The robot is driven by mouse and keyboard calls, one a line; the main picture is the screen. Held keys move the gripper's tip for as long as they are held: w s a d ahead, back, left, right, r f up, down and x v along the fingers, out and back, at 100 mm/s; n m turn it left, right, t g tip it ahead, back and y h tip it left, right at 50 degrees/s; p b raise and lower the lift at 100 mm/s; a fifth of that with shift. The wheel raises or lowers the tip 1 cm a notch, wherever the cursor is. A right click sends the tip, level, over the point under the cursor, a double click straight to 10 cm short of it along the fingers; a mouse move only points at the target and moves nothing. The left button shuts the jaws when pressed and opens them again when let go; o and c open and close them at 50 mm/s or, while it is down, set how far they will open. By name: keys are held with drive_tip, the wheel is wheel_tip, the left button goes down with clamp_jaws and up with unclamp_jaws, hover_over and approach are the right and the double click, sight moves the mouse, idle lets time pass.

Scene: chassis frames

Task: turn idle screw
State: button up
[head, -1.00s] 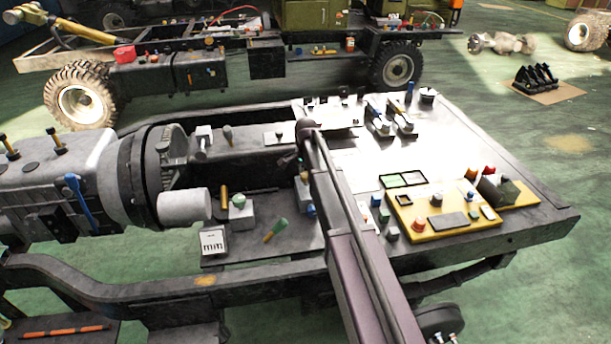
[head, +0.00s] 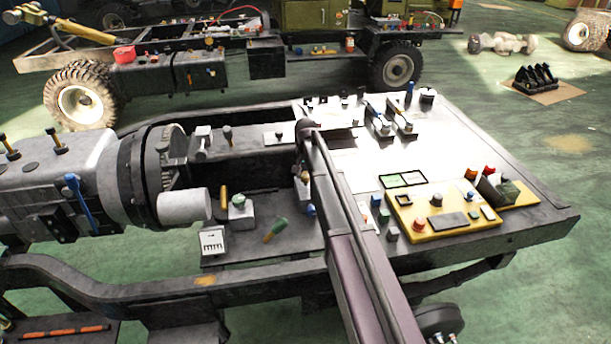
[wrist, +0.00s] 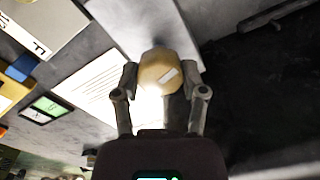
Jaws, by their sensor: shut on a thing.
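A round brass-coloured screw head (wrist: 156,64) with a short white mark on its face is in the wrist view; I take it to be the idle screw. My gripper (wrist: 162,80) has one finger on each side of it and is shut on it. In the head view my arm reaches over the chassis frame, and its dark end is near the left edge of the bright plate. I cannot make out the fingers or the brass screw there.
A small white card (head: 213,241) with black marks stands on the lower deck. A green-handled tool (head: 275,230) lies beside it. A grey engine housing (head: 70,180) fills the left.

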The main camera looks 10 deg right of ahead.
drive_tip(key=n, duration=0.4)
drive_tip(key=shift+n, duration=0.4)
drive_tip(key=n, duration=0.4)
drive_tip(key=shift+n, duration=0.3)
drive_tip(key=o, duration=1.1)
drive_tip(key=shift+o, duration=0.2)
